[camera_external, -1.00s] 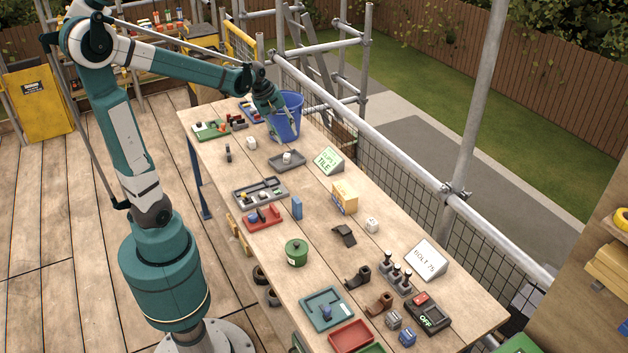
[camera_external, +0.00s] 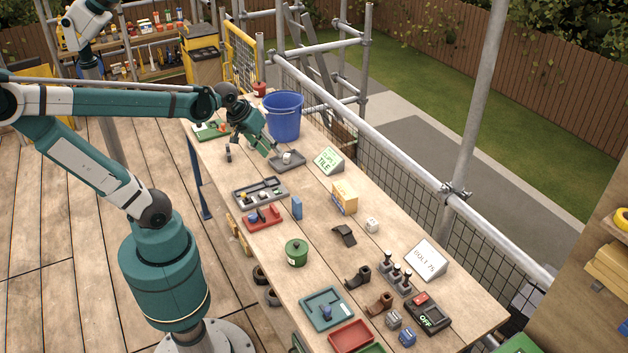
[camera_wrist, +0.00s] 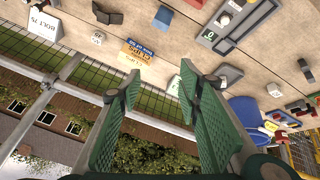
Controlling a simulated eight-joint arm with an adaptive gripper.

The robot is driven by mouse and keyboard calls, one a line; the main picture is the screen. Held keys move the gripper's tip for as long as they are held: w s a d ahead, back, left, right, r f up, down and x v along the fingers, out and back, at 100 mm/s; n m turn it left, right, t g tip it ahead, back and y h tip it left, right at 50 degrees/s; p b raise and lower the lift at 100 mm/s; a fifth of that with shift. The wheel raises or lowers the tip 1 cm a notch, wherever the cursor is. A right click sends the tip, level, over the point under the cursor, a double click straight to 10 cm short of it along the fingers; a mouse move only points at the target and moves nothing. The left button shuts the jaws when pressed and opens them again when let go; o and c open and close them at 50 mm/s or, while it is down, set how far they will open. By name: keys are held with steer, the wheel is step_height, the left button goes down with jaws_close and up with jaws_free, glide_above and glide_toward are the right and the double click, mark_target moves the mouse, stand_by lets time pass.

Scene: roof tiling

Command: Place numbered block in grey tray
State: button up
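The grey tray (camera_external: 289,165) lies on the bench in front of the blue bucket, with a white block (camera_external: 287,158) in it. In the wrist view part of the grey tray (camera_wrist: 229,73) shows beside the right finger, which hides the rest. Another white block (camera_wrist: 275,90) lies on the bench in the wrist view; in the external view my arm hides its spot. A third white block (camera_external: 372,225) stands nearer the front, also in the wrist view (camera_wrist: 97,38). Markings are too small to read. My gripper (camera_external: 271,152) is open and empty, above the bench by the tray (camera_wrist: 160,82).
The blue bucket (camera_external: 284,116) stands just behind the tray, and a sign (camera_external: 325,160) to its right. Scaffold rails run along the bench's right edge.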

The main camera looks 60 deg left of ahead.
steer(key=s+d+m+t, duration=0.1)
steer(key=s+d+m, duration=0.3)
steer(key=s+m, duration=0.1)
steer(key=shift+s+d+f, duration=0.15)
steer(key=shift+s+f, duration=0.3)
